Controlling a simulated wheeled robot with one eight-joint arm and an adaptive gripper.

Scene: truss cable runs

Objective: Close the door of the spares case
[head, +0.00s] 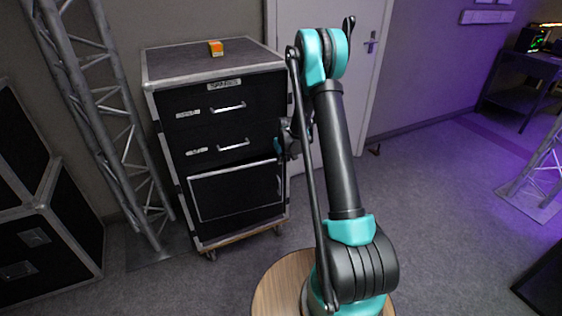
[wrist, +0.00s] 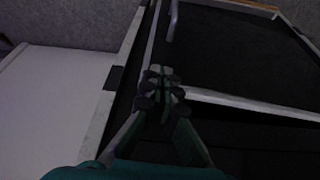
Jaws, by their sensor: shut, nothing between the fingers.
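The spares case (head: 171,137) is a black flight case with silver edges, standing left of my arm in the head view. Its door (head: 235,190) is the black, silver-framed panel at the bottom, with a handle near its right side. In the wrist view the door (wrist: 235,50) fills the upper right, its handle (wrist: 172,22) near the top. A dark gap shows along its silver edge, so it looks slightly ajar. My gripper (wrist: 161,76) is shut and empty, its fingertips close to the door's corner; I cannot tell whether they touch.
Two drawers with handles sit above the door, and an orange box (head: 216,48) lies on top. A truss tower (head: 115,130) stands left of the case, with dark cases (head: 40,235) beside it. A white door (head: 345,70) is behind.

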